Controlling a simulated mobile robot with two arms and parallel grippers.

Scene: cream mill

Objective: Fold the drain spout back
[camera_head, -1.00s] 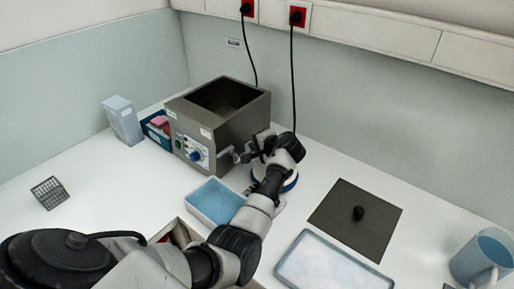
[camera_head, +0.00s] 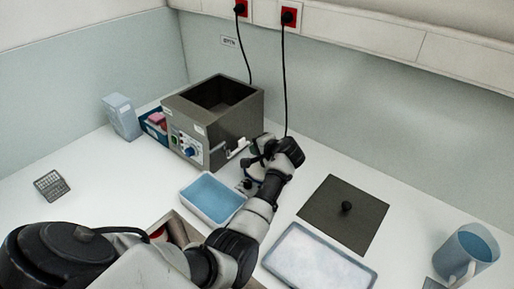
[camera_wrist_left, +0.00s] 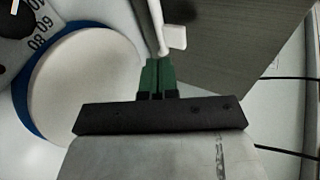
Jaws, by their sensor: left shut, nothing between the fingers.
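The grey metal bath (camera_head: 238,122) stands at the back of the bench, with an open top and a control panel. Its pale drain spout (camera_head: 236,152) is at the lower right side, with a small white tab (camera_head: 243,143). The wrist view shows a pale rod of the spout (camera_wrist_left: 156,25) and its white tab (camera_wrist_left: 175,37) just beyond the fingertips. My left gripper (camera_head: 254,161) is beside the spout. Its green fingers (camera_wrist_left: 157,66) are shut and empty, close to the rod's end; I cannot tell whether they touch. My right gripper is not in view.
A blue-filled tray (camera_head: 212,199) is in front of the bath. A dark lid plate (camera_head: 325,215), a pale tray (camera_head: 318,262) and a blue jug (camera_head: 466,254) are at the right.

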